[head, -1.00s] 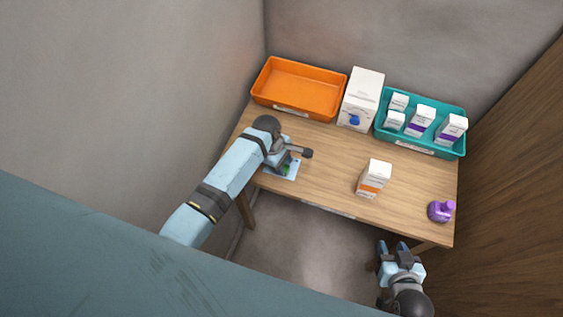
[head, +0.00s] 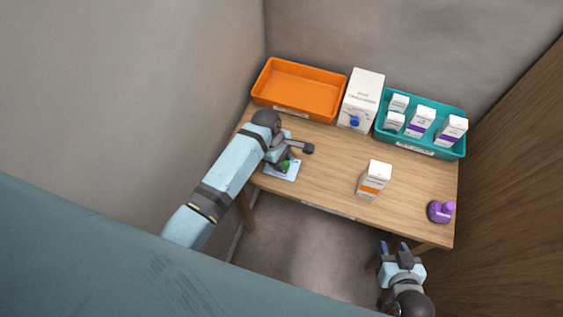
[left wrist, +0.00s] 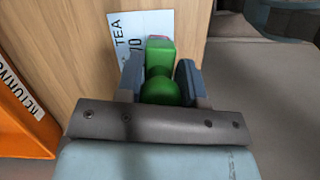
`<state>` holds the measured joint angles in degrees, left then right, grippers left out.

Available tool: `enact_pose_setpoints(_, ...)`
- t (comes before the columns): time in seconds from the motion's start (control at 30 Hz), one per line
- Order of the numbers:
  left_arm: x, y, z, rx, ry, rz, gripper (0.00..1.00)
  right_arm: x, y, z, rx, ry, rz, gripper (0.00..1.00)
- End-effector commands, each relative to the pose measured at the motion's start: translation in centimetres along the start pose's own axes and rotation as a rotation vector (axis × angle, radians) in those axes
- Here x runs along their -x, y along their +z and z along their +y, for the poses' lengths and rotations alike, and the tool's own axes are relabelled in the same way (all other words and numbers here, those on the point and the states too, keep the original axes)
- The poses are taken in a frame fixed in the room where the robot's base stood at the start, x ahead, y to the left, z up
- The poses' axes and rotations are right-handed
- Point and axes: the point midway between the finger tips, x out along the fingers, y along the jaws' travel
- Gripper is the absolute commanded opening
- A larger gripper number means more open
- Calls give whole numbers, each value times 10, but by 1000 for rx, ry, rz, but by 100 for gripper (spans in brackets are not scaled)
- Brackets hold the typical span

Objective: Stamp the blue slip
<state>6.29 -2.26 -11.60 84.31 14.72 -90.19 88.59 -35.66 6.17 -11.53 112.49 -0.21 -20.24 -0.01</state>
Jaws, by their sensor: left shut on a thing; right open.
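The pale blue slip (head: 284,174) lies on the wooden table near its left front edge. Dark print shows on the slip in the left wrist view (left wrist: 126,45). My left gripper (head: 288,160) is shut on a green stamp (head: 287,166), over the slip. In the left wrist view the stamp (left wrist: 160,88) sits between the two fingers, its far end covering part of the slip. I cannot tell whether the stamp touches the slip. My right gripper (head: 393,248) is open and empty, in front of the table's right part.
An orange tray (head: 262,97), a white box (head: 366,85) and a teal tray (head: 437,152) holding several small boxes stand along the back. A white and orange box (head: 375,178) stands mid-table. A purple bottle (head: 440,211) is at the right front corner. Table between is clear.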

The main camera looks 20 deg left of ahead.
Motion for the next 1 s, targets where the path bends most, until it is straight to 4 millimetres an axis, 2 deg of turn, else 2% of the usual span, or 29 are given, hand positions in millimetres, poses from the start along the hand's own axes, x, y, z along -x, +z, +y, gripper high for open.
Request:
enact_pose_setpoints(0.5,37,10,1,0,2,-1,20,0,0,0,0,0,-1,43)
enact_pose_setpoints(1.0,38,10,1,0,1,0,20,0,1,0,0,-1,-2,43)
